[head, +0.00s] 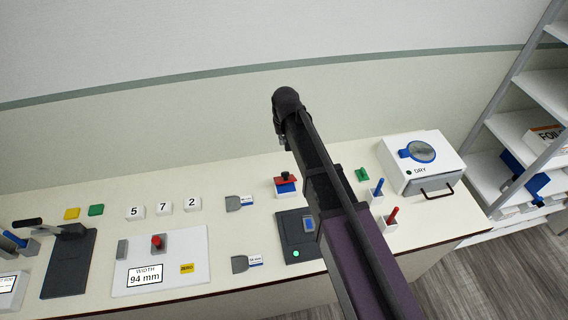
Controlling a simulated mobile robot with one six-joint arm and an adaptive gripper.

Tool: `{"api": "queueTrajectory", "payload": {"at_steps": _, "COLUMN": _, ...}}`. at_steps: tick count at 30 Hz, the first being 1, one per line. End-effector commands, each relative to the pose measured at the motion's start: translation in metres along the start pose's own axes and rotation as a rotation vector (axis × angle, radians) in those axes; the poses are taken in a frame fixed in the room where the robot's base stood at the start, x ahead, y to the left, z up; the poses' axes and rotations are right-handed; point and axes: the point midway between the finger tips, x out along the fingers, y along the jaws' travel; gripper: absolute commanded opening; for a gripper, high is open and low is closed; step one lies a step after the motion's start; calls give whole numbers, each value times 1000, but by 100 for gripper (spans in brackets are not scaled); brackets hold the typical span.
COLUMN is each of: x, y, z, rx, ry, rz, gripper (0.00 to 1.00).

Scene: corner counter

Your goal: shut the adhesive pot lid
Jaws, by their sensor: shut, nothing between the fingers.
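A small blue and white item with a red top and a black knob (286,184) stands on the counter, just left of my arm. It may be the adhesive pot, but it is too small to tell. Its red top appears to sit over the blue part; whether it is fully seated cannot be told. My arm rises from the lower right across the picture, and its dark bend is above the counter. My gripper is not visible; the arm may hide it.
A dark device (296,250) is partly behind my arm. Blue (376,188) and red (392,217) levers stand right of it. A white WIDTH panel (195,245) lies left. Shelves (535,90) stand far right.

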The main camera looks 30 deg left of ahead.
Motion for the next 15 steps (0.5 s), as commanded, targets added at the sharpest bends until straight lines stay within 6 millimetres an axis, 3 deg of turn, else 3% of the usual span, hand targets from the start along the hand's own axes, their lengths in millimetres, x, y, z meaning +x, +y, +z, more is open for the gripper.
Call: {"api": "queueTrajectory", "payload": {"at_steps": 15, "x": 23, "y": 0, "z": 0, "rx": 0, "ry": 0, "rz": 0, "gripper": 0}}
